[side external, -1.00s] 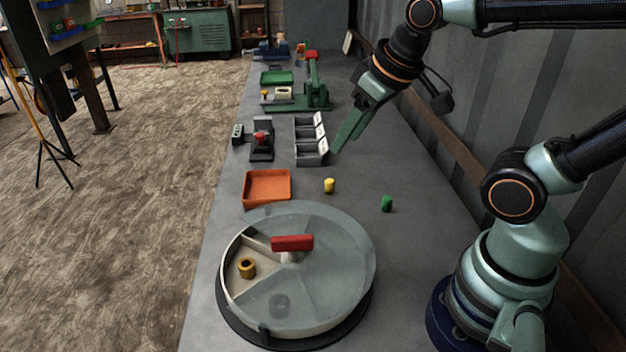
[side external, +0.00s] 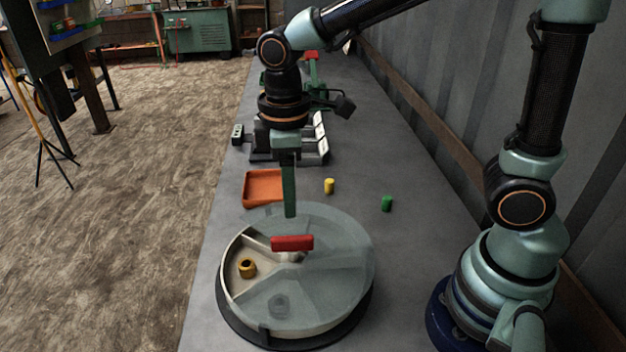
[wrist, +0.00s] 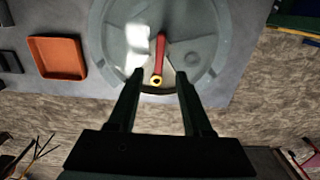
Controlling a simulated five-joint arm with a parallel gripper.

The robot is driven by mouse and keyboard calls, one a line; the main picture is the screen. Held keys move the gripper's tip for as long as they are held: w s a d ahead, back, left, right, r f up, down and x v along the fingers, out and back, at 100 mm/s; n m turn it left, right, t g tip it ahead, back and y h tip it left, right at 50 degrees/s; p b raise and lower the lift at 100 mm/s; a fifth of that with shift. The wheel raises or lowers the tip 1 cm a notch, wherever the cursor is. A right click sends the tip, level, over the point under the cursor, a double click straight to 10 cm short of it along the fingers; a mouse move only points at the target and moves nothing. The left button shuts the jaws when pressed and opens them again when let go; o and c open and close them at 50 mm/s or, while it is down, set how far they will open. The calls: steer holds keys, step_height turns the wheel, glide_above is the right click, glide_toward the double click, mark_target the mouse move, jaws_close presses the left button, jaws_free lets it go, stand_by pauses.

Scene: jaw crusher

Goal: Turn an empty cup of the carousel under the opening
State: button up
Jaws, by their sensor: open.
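The round carousel (side external: 330,290) stands at the near end of the bench under a translucent grey cover. The cover has a wedge opening on its left side. In the opening a pale compartment shows, holding a brass ring-shaped piece (side external: 247,268). A dim round shape (side external: 280,304) shows through the cover near the front. A red bar handle (side external: 292,243) sits at the hub; it also shows in the wrist view (wrist: 161,48). My gripper (side external: 290,215) points down above the far side of the carousel, close to the handle. In the wrist view its fingers (wrist: 158,82) are apart and empty.
An orange tray (side external: 262,188) lies just beyond the carousel. A yellow cylinder (side external: 329,186) and a green cylinder (side external: 387,203) stand to the right on the bench. The bench right of the carousel is clear.

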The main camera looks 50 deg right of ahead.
mark_target(292, 237)
step_height(292, 237, down, 9)
steer(key=shift+f, duration=0.1)
stand_by(0.4)
jaws_close()
stand_by(1.3)
